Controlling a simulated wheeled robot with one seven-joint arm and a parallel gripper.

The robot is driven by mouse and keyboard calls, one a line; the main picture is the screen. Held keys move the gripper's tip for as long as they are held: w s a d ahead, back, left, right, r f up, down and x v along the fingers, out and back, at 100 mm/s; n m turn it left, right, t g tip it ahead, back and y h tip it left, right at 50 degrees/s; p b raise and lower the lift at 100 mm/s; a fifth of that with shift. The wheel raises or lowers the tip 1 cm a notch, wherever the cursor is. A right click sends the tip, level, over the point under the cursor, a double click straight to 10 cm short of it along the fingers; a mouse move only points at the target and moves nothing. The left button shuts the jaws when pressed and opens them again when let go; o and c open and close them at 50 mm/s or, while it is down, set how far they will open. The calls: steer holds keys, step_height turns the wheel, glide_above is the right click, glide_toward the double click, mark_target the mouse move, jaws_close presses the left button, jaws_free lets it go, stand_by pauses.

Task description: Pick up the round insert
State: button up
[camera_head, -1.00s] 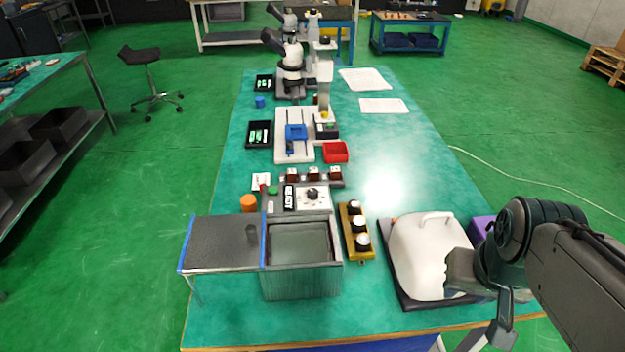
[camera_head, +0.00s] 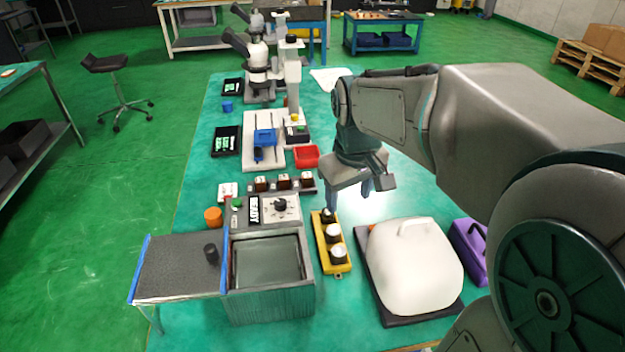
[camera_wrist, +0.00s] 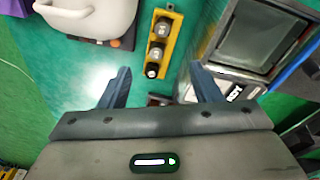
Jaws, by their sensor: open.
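A yellow rack (camera_head: 343,268) stands right of the tank and holds three round pieces in a row: a smaller dark one (camera_head: 327,215) at the far end and two white-topped ones (camera_head: 333,233). A dark cylinder (camera_head: 211,253) stands on the grey plate left of the tank. I cannot tell for sure which one is the round insert. My gripper (camera_head: 349,203) is open, empty and above the table, beyond the rack. In the wrist view, the rack (camera_wrist: 169,22) lies ahead between the spread fingers (camera_wrist: 161,80), its pieces apart from them.
The open tank (camera_head: 268,262) and READY control box (camera_head: 264,209) stand left of the rack. A white handled cover (camera_head: 415,265) and a purple box (camera_head: 470,250) are at right. Small brown blocks (camera_head: 283,183), a red bin (camera_head: 305,157) and a microscope (camera_head: 258,60) stand farther back.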

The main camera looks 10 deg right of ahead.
steer(key=w+f+n+b, duration=0.2)
steer(key=w+f+n, duration=0.1)
steer(key=w, duration=0.6)
steer(key=n+g+b, duration=0.2)
steer(key=b, duration=0.1)
glide_above(328, 216)
steer(key=w, duration=0.2)
step_height(328, 216, down, 5)
steer(key=f, duration=0.8)
steer(key=shift+d+f, duration=0.15)
steer(key=shift+d, duration=0.2)
steer(key=shift+s+a+f+b, duration=0.1)
steer(key=shift+f+b, duration=0.1)
steer(key=shift+f, duration=1.15)
steer(key=shift+s+a+f+b, duration=0.1)
steer(key=shift+f+b, duration=0.1)
steer(key=shift+f, duration=1.15)
jaws_close()
steer(key=shift+r, duration=0.1)
